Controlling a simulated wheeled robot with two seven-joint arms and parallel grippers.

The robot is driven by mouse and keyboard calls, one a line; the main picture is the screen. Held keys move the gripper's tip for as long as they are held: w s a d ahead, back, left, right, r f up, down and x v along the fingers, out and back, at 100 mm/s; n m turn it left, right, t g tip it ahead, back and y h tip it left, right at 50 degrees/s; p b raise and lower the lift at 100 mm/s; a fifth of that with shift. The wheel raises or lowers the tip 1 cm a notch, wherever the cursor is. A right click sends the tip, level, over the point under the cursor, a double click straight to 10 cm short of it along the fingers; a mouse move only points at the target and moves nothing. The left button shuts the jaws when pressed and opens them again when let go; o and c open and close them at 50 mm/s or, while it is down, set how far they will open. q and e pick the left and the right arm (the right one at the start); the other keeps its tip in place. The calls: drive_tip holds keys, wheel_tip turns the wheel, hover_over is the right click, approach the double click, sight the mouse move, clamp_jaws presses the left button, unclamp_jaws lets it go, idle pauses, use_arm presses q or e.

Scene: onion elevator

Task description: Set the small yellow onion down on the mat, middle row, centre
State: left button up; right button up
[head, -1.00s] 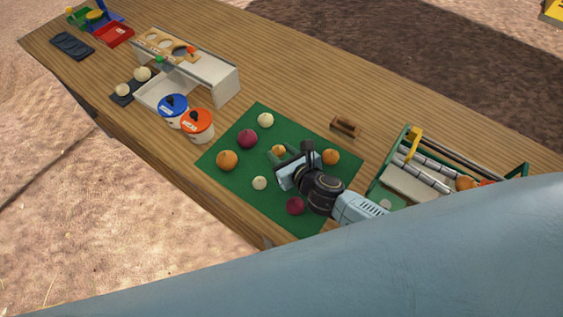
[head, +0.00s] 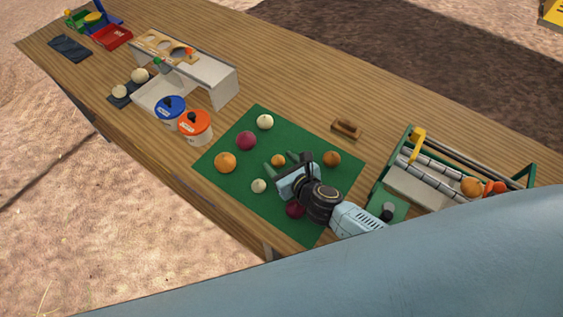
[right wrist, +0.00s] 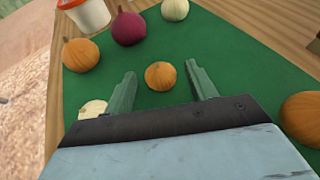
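The small yellow onion (head: 278,160) rests on the green mat (head: 262,118), near its centre. It also shows in the right wrist view (right wrist: 160,76), just beyond and between the two green fingertips. My right gripper (head: 281,164) is open over the mat; its spread fingers (right wrist: 163,82) do not touch the onion. Around it on the mat are a large orange onion (head: 225,162), a red onion (head: 246,141), a white onion (head: 265,122), a smaller white onion (head: 259,186), a brown-orange onion (head: 331,158) and a partly hidden red onion (head: 295,211). My left gripper is not in view.
A blue-lidded tub (head: 171,112) and an orange-lidded tub (head: 195,127) stand left of the mat. A small wooden block (head: 346,129) lies behind it. A green-framed roller unit (head: 420,172) stands to the right.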

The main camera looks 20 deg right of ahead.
drive_tip(key=shift+r, duration=0.2)
drive_tip(key=shift+s+d+r+p, duration=0.1)
drive_tip(key=shift+s+r+p, duration=0.05)
drive_tip(key=shift+s+p, duration=0.2)
drive_tip(key=p+v, duration=0.1)
drive_tip(key=v, duration=1)
drive_tip(key=shift+s, duration=0.15)
